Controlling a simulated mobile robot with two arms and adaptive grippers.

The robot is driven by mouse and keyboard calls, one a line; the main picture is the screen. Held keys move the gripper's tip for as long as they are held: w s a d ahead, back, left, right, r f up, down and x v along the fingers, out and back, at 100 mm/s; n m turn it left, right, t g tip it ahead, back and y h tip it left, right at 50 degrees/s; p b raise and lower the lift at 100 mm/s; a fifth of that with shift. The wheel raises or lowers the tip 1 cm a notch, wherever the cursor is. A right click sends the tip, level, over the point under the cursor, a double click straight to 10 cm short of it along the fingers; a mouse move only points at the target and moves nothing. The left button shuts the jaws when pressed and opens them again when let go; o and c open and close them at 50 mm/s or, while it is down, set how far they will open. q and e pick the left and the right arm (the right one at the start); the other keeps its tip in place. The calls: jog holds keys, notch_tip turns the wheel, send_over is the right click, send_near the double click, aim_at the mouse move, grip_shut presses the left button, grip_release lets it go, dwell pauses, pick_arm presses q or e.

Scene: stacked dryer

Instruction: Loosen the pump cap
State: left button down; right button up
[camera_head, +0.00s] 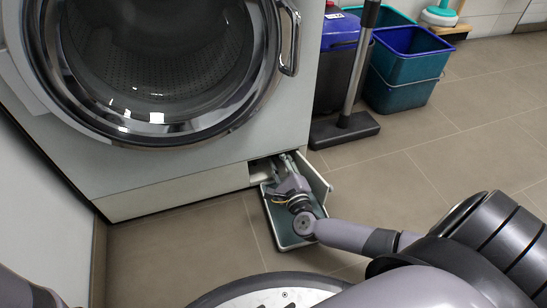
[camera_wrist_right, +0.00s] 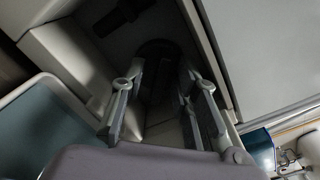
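The pump cap looks to be the dark rounded piece (camera_wrist_right: 158,50) inside the shaded recess in the right wrist view. It is dim, and its handle and angle cannot be made out. My right gripper (camera_wrist_right: 162,80) has its two fingers apart, one on each side of this dark piece; contact cannot be told. In the head view my right gripper (camera_head: 289,168) reaches into the low opening at the machine's lower right corner, and the cap is hidden there.
The machine (camera_head: 215,150) has a large round glass door above. A greenish tray-like flap (camera_head: 272,217) lies open below my right wrist. Tiled floor (camera_head: 440,150) is clear further right.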

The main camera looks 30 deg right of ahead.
jog(key=shift+c, duration=0.5)
grip_shut()
